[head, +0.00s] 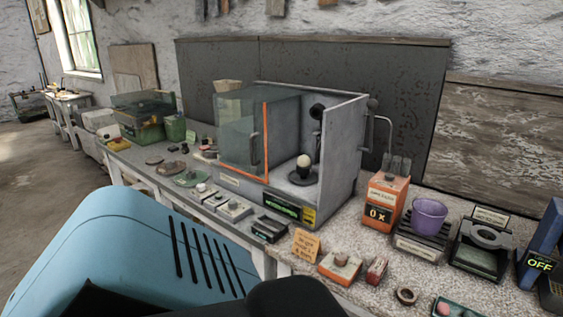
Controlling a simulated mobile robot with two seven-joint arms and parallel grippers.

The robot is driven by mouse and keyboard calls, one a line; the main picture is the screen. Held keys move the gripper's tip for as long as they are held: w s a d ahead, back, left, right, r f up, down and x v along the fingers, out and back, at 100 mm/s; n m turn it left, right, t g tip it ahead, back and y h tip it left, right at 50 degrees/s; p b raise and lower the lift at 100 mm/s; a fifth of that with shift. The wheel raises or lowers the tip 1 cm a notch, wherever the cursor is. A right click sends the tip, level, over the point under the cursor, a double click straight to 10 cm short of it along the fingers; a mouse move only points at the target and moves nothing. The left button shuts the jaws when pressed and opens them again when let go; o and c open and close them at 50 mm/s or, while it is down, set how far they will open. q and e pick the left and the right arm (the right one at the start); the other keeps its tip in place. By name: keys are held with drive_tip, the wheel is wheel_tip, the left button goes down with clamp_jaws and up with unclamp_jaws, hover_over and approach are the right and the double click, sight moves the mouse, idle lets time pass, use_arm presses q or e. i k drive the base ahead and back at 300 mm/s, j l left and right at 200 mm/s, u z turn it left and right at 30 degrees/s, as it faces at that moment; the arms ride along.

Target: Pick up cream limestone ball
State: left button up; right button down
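A small cream ball (304,160), likely the cream limestone ball, sits on top of a dark stand (303,171). The stand is on a dark round plate (291,181) inside a grey cabinet (343,137). The cabinet's glass door (237,131), with an orange edge and a handle, covers the left part of the front. The right part of the front, before the ball, looks open. Neither of my grippers shows in the head view. Dark parts at the bottom edge look like my own arm, and no fingers are visible.
On the stone-topped bench, an orange box (386,201), a purple cup (429,215) on a dark ribbed device and a grey device (481,246) stand right of the cabinet. Several small items lie in front and left. A green crate (143,122) stands at the far left.

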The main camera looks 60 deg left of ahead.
sight(304, 161)
drive_tip(key=u, duration=0.45)
drive_tip(key=j+u, duration=0.1)
drive_tip(key=u, duration=0.85)
drive_tip(key=i+u, duration=0.1)
drive_tip(key=u, duration=0.4)
drive_tip(key=j+z, duration=0.25)
drive_tip(key=j, duration=0.1)
